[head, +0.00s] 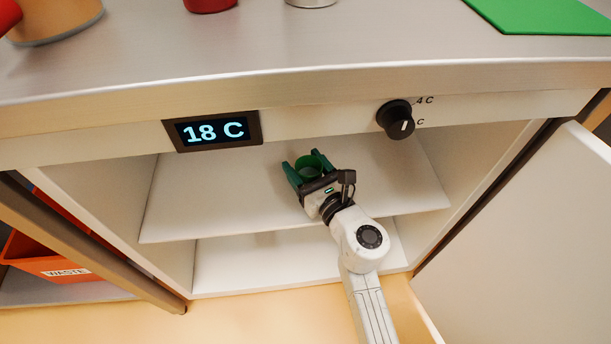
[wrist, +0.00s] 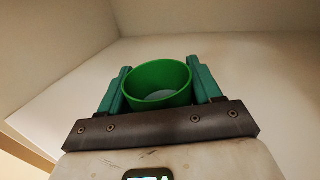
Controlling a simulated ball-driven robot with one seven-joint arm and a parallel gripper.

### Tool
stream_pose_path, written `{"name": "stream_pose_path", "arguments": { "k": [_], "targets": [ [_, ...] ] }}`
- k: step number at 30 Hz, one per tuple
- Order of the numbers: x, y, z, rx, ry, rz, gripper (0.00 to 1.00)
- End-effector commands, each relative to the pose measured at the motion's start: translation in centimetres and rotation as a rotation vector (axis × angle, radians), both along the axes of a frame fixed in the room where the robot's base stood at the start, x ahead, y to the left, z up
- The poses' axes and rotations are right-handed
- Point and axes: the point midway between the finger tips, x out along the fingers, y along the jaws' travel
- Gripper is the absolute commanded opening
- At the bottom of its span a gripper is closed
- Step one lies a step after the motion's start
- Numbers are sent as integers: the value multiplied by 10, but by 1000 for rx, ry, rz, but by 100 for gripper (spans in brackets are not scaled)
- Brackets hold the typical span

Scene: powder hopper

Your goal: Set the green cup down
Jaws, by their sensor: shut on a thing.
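The green cup (head: 309,166) is between the teal fingers of my gripper (head: 304,167), inside the open cabinet at its upper shelf (head: 220,190). In the wrist view the cup (wrist: 157,82) is upright with its open rim showing, and my gripper (wrist: 160,85) is shut on it, one finger on each side. The cup's base is hidden, so I cannot tell whether it touches the shelf.
The cabinet front has an 18 C display (head: 213,131) and a black knob (head: 396,119). The door (head: 530,230) stands open at right. An orange waste bin (head: 50,258) is at left. The shelf left of my gripper is bare.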

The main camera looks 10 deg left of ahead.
Motion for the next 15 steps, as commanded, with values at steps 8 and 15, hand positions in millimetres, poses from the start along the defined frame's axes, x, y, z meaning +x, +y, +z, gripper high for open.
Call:
{"name": "stream_pose_path", "arguments": {
  "k": [8, 15],
  "targets": [
    [0, 0, -21, 0, 0, 1, 32],
    [0, -1, -23, -1, 1, 0, 32]
  ]
}}
